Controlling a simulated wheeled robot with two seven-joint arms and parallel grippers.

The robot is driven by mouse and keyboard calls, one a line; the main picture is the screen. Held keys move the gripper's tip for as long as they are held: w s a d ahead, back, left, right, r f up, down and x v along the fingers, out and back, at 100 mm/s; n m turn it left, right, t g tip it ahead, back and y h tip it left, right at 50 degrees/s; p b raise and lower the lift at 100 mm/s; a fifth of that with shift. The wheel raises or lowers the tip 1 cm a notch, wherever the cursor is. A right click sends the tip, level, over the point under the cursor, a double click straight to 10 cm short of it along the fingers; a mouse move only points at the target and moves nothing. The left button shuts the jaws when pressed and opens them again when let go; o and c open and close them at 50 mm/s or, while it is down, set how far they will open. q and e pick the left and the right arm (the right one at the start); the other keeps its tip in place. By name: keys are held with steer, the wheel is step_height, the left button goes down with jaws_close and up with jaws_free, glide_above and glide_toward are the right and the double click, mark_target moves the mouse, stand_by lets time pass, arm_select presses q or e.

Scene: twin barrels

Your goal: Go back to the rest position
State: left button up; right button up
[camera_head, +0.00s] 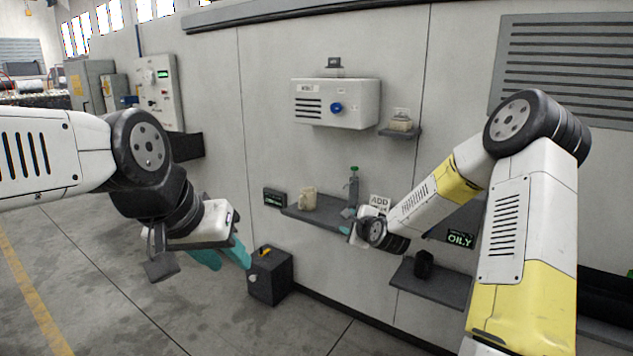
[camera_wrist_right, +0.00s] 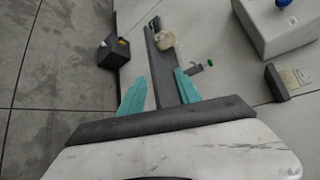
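My left gripper (camera_head: 232,264) hangs at the left in the head view, with its teal fingers pointing down and right, apart and with nothing seen between them. My right arm reaches in from the right to the wall shelf (camera_head: 325,218). My right gripper (camera_head: 346,221) is in front of the right part of this shelf, partly hidden by its own wrist. In the right wrist view its two teal fingers (camera_wrist_right: 160,88) stand wide apart, with no object held. A beige mug (camera_head: 308,199) and a green-topped dispenser (camera_head: 353,185) stand at the shelf, clear of the fingers.
A white wall box (camera_head: 336,102) with a blue knob hangs above. A lower shelf (camera_head: 432,284) carries a dark cup (camera_head: 424,264). A black bin (camera_head: 270,275) stands on the floor. The floor at left is open.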

steer(key=s+d+r+n+g+h, duration=0.1)
steer(key=s+r+n+g, duration=0.1)
steer(key=s+r+n, duration=0.55)
steer(key=s+d+r+n+g+h, duration=0.15)
steer(key=s+r+n, duration=0.3)
steer(key=s, duration=0.55)
steer(key=s+d+r+n+g, duration=0.1)
steer(key=s+n, duration=0.3)
steer(key=s, duration=0.7)
steer(key=s+d+r+n+g, duration=0.1)
steer(key=s+r+n+g, duration=0.1)
steer(key=s, duration=0.9)
steer(key=shift+s+n+g, duration=0.35)
steer(key=shift+n+g, duration=0.1)
steer(key=shift+n, duration=0.55)
steer(key=shift+d+r+y, duration=0.1)
steer(key=shift+d+y, duration=0.05)
steer(key=shift+y, duration=0.1)
